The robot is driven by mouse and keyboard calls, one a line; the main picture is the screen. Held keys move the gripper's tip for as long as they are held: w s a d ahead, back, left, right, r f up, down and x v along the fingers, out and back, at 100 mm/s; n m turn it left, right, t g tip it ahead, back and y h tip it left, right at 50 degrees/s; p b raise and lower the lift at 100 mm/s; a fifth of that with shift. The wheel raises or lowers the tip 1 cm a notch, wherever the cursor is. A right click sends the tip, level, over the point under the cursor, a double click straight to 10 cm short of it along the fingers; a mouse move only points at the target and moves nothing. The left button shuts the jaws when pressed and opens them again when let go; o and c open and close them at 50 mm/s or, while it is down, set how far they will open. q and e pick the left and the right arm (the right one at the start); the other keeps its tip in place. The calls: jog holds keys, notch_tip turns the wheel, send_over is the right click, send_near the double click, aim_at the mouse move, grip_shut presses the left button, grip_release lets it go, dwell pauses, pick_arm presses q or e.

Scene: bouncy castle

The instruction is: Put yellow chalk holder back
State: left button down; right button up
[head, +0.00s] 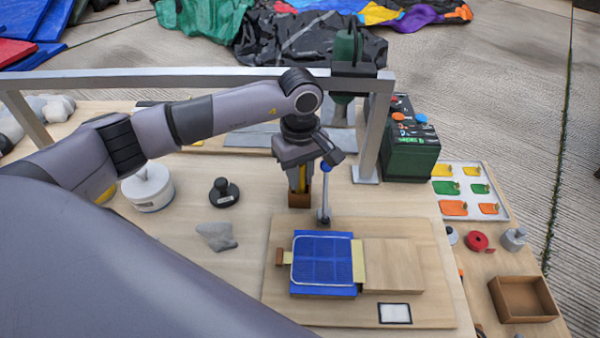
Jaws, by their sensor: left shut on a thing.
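My right gripper is not in view.
A blue-and-silver tool (325,196) stands close to the right of the gripper. A wooden board (430,300) with a blue mesh panel (323,262) lies in front. The grey frame (200,77) spans behind. A green box (410,150) stands right; a black knob (224,192) sits left.

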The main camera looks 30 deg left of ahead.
pick_arm(q)
jog(key=shift+f, duration=0.15)
jog(key=c, duration=1.3)
grip_release()
notch_tip(320, 180, up, 12)
jog(key=shift+r, duration=0.25)
jog(key=shift+f, duration=0.1)
